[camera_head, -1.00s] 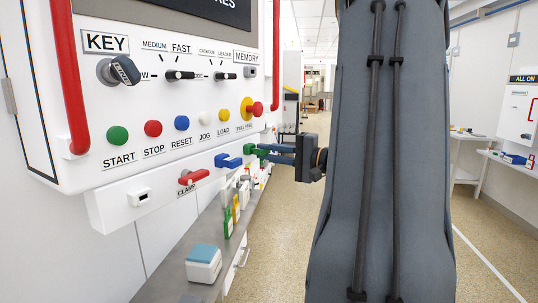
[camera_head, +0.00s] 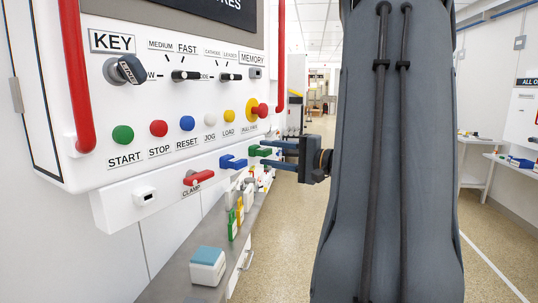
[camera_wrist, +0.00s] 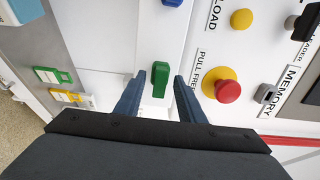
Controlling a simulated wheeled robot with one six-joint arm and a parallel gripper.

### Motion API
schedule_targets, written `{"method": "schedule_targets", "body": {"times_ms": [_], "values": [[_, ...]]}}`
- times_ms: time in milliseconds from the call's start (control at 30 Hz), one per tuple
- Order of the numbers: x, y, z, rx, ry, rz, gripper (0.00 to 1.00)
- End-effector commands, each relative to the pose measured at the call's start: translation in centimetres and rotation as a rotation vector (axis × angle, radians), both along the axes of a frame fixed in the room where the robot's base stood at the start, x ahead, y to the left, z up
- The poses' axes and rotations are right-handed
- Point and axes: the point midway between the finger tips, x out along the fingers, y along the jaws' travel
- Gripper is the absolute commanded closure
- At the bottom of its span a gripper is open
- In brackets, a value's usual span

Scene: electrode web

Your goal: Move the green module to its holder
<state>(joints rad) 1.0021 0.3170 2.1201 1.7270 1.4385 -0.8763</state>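A green and white module (camera_head: 232,224) stands on the narrow grey shelf below the control panel. It also shows at the left in the wrist view (camera_wrist: 52,75), beside a yellow and white one. My gripper (camera_head: 266,156) is beside the panel's lower ledge, well apart from that module. In the wrist view my gripper (camera_wrist: 160,88) is open, with one finger on each side of a green block-shaped handle (camera_wrist: 160,80) on the ledge. I see gaps between the handle and both fingers. No holder for the module can be made out with certainty.
A yellow and white module (camera_head: 240,210) stands just behind the green one. A white box with a blue top (camera_head: 207,264) is nearer on the shelf (camera_head: 175,272). Red (camera_head: 198,177) and blue (camera_head: 233,162) handles stick out from the ledge. Open floor lies right of the shelf.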

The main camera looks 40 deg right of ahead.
Motion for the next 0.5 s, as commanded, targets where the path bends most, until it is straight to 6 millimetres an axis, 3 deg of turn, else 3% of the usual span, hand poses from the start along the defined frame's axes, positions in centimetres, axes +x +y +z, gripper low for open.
{"method": "schedule_targets", "body": {"times_ms": [300,500], "values": [[-4.6,-1.9,-0.1,-0.001,-0.001,-0.006,0.64],[-6.5,-2.5,0.0,-0.001,0.0,-0.002,0.64]]}}
